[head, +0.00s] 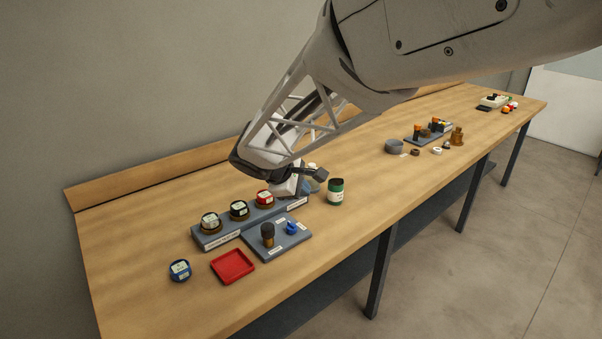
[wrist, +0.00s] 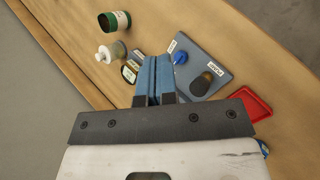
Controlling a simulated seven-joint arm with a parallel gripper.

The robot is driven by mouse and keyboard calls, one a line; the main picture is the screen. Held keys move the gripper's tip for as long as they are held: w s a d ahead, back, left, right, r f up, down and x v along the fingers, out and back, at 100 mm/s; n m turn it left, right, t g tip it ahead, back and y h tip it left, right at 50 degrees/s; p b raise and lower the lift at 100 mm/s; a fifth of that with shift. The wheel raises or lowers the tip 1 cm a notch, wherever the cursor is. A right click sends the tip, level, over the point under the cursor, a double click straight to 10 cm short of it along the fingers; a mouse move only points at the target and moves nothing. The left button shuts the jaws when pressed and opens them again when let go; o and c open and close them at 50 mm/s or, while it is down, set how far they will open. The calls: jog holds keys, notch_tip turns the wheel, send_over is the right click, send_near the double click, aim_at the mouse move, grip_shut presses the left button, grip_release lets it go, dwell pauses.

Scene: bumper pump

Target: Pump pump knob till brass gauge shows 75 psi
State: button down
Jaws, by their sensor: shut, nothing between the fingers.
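The pump knob (head: 268,231), dark with a brass stem, stands upright on a blue-grey plate (head: 280,248); its dark top also shows in the wrist view (wrist: 200,86). A blue knob (head: 291,227) sits beside it. Several round gauges line a blue-grey rail: a pale-faced one (head: 210,222), a dark-rimmed one (head: 239,209) and a red one (head: 264,198). I cannot tell which is the brass gauge, and readings are too small to read. My gripper (wrist: 152,80) is shut and empty, its blue fingers together, above the rail's far end and apart from the pump knob.
Small parts lie farther along the bench. Bare wood separates these groups.

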aim_at(268, 227)
jog(key=w+a+f+n+t, duration=0.1)
jog(key=w+a+f+n, duration=0.2)
jog(key=a, duration=0.7)
jog(key=shift+w+n+t, duration=0.3)
jog(key=shift+w+t, duration=0.05)
jog(key=shift+t, duration=0.05)
jog(key=shift+f, duration=0.2)
jog(key=shift+f, duration=4.25)
